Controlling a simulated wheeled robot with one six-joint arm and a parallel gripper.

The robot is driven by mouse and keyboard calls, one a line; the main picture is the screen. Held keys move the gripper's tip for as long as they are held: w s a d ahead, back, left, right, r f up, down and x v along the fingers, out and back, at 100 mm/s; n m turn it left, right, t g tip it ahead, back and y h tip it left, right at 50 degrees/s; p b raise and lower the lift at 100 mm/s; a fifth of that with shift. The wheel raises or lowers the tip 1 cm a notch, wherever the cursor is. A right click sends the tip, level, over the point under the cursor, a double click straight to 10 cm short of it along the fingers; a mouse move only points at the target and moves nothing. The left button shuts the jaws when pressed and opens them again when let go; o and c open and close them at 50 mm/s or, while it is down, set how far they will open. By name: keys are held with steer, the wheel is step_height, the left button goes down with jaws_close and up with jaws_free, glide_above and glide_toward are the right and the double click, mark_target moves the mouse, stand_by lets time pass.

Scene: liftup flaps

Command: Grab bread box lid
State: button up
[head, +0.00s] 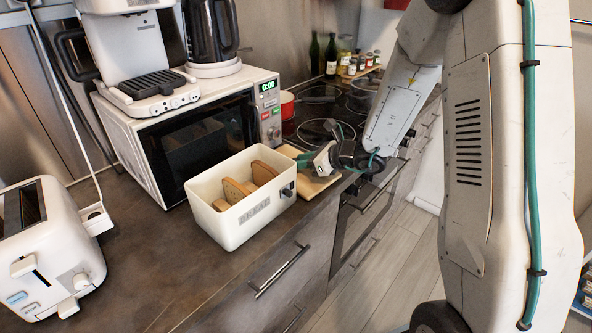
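A white bread box (215,226) with a BREAD label stands on the dark counter, in the middle of the head view. Its top is open and bread slices (236,191) stand inside. A small dark knob (288,189) is on its right end. A flat light-wood board (312,188) lies just behind and right of the box; I cannot tell whether it is the lid. No other lid-like piece shows. My gripper (327,160) is above or beside the board, right of the box and apart from it. Its fingers are small and partly overlapped, so their opening is unclear.
A microwave (190,140) stands behind the box, with a coffee machine (140,55) and black kettle (211,30) on top. A white toaster (45,245) is at left. The stove and bottles (331,55) are farther back. The counter in front of the box is clear.

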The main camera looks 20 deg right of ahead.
jaws_close()
